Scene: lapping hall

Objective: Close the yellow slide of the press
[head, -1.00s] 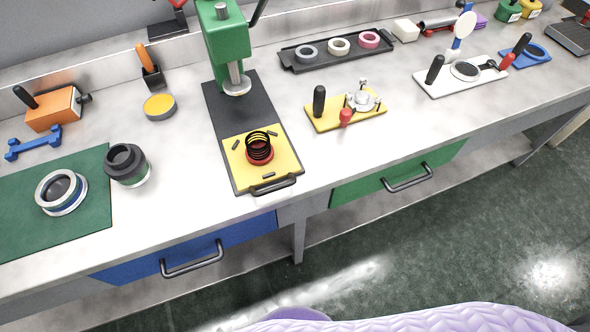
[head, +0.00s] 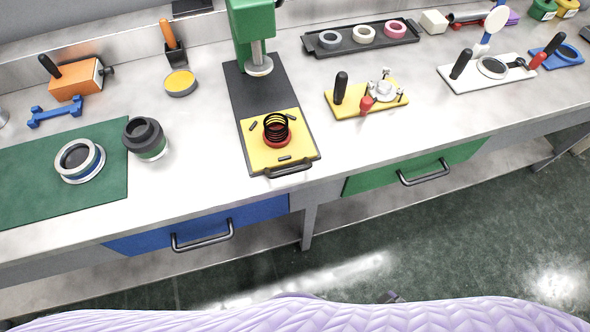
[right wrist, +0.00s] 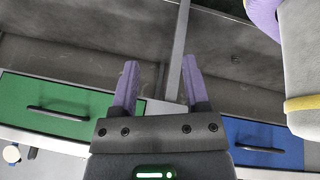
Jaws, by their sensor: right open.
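The press has a green body (head: 254,20) with a metal ram (head: 259,62) over a dark base plate (head: 254,92). Its yellow slide (head: 295,131) lies at the front end of the base, pulled out clear of the ram. A black coil spring in a red ring (head: 277,131) stands on the slide. A dark handle (head: 288,170) is at the slide's front edge, near the bench edge. My right gripper (right wrist: 158,80) shows in the right wrist view, open and empty, with the drawers beyond it. My left gripper is not in view.
A dark cylindrical part (head: 145,138) and a green mat (head: 105,185) lie left of the press. Blue (head: 150,238) and green (head: 412,168) drawers with handles are below the bench top.

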